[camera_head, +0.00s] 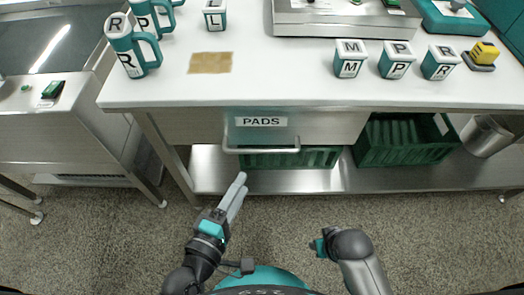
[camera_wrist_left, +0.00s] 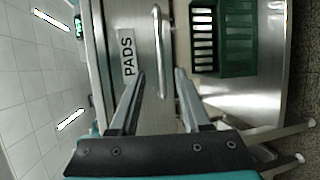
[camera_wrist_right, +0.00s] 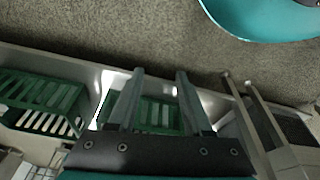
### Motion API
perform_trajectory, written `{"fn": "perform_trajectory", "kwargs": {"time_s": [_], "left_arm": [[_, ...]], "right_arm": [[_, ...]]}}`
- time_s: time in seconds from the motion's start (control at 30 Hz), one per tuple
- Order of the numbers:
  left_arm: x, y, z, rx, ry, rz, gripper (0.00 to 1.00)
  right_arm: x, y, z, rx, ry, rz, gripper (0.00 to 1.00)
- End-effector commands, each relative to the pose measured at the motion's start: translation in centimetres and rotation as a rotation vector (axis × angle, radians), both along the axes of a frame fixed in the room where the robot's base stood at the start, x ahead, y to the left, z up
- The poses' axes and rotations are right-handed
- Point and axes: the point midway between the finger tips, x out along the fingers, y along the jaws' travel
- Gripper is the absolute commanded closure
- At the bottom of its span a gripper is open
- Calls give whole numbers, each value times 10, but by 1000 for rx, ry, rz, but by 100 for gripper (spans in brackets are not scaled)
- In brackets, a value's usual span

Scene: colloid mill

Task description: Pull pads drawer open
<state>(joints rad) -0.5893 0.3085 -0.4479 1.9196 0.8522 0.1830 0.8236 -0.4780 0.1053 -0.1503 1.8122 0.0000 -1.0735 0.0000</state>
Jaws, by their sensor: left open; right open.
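The pads drawer (camera_head: 312,126) is a steel front under the white tabletop, with a label reading PADS (camera_head: 261,121) and a bar handle (camera_head: 262,150) along its lower part. It looks shut. My left gripper (camera_head: 240,184) is open, below and a little left of the handle in the head view. In the left wrist view the handle (camera_wrist_left: 161,50) lies ahead, between the lines of the two open fingers (camera_wrist_left: 160,72), apart from them. My right gripper (camera_wrist_right: 160,75) is open and empty, low over the floor; in the head view its fingers are hard to make out.
Green crates (camera_head: 398,140) stand on the steel lower shelf (camera_head: 217,165), one behind the drawer handle. Lettered mugs (camera_head: 131,48) and a tan pad (camera_head: 210,63) are on the tabletop (camera_head: 285,80). The floor (camera_head: 290,225) before the table is clear.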

Motion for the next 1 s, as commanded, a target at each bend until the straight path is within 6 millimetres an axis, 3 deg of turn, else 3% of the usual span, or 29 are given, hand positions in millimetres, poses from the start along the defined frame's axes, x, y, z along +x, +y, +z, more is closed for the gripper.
{"fn": "perform_trajectory", "kwargs": {"time_s": [0.53,0.7,1.0], "left_arm": [[97,-41,-21,1,-3,2,53],[112,-47,-24,4,-2,0,53],[118,-49,-25,5,0,0,53]], "right_arm": [[19,3,46,11,-75,-3,50],[21,3,57,13,-90,-3,50],[22,3,63,13,-95,-4,50]]}}
